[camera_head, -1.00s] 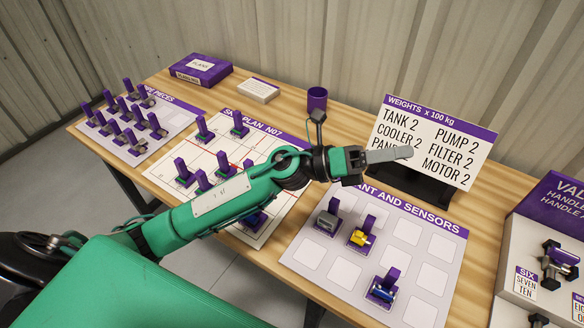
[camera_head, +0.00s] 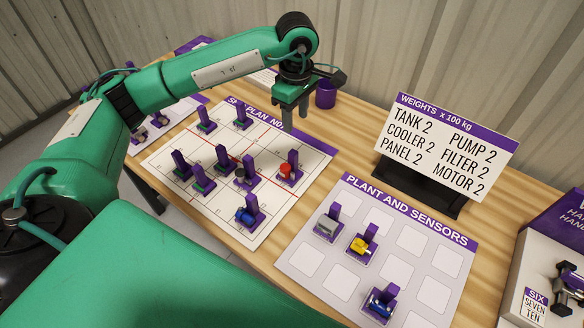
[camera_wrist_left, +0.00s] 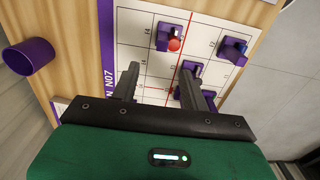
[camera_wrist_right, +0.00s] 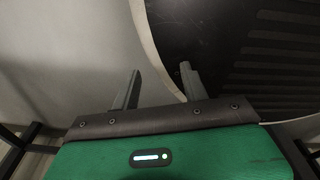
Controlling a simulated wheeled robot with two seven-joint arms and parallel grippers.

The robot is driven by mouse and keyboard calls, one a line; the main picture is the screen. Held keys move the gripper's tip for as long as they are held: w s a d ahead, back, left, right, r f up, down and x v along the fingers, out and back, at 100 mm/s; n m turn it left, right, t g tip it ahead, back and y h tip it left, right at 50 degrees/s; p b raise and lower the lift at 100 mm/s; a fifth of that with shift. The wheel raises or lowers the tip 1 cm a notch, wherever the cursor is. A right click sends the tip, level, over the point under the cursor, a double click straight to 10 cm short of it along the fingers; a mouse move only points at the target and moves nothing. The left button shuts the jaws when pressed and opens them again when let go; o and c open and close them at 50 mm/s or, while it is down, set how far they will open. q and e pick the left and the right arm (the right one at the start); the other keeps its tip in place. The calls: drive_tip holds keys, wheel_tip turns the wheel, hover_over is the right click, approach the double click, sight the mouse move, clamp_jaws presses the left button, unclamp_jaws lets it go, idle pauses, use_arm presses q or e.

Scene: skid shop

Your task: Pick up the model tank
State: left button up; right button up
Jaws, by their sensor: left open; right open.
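No piece is clearly marked as the model tank. On the skid plan board, a blue piece (camera_head: 244,215), a red piece (camera_head: 285,171) and a dark grey piece (camera_head: 240,175) sit by purple posts. My left gripper (camera_head: 295,116) hangs open, pointing down, above the far right part of the plan. In the left wrist view, its open fingers (camera_wrist_left: 160,85) have nothing between them; the red piece (camera_wrist_left: 174,44) and blue piece (camera_wrist_left: 235,48) lie beyond them. My right gripper (camera_wrist_right: 158,85) is open and empty, outside the head view, near a dark rounded surface.
The plant and sensors board (camera_head: 345,290) holds a grey piece (camera_head: 327,227), a yellow piece (camera_head: 361,245) and a blue piece (camera_head: 380,305). A weights sign (camera_head: 440,150) stands behind it. A purple cup (camera_head: 326,94) stands close to my left gripper. The valve box (camera_head: 505,290) is at right.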

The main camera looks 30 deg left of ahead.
sight(293, 152)
use_arm(q)
wheel_tip(293, 152, down, 8)
drive_tip(key=shift+s+p, duration=0.1)
drive_tip(key=shift+p, duration=0.65)
drive_tip(key=shift+a+f+p, duration=0.1)
drive_tip(key=shift+f+p, duration=0.25)
drive_tip(key=shift+f, duration=0.15)
wheel_tip(293, 152, down, 4)
drive_tip(key=shift+s+a+r+p, duration=0.15)
drive_tip(key=shift+r+p, duration=0.05)
drive_tip(key=shift+p, duration=0.55)
drive_tip(key=shift+f, duration=0.45)
use_arm(e)
drive_tip(key=s+r, duration=0.1)
drive_tip(key=s+d+r, duration=0.1)
drive_tip(key=r, duration=0.1)
drive_tip(key=shift+s, duration=0.3)
use_arm(q)
drive_tip(key=shift+c, duration=0.3)
use_arm(e)
drive_tip(key=shift+a, duration=0.1)
use_arm(q)
drive_tip(key=c, duration=0.7)
clamp_jaws()
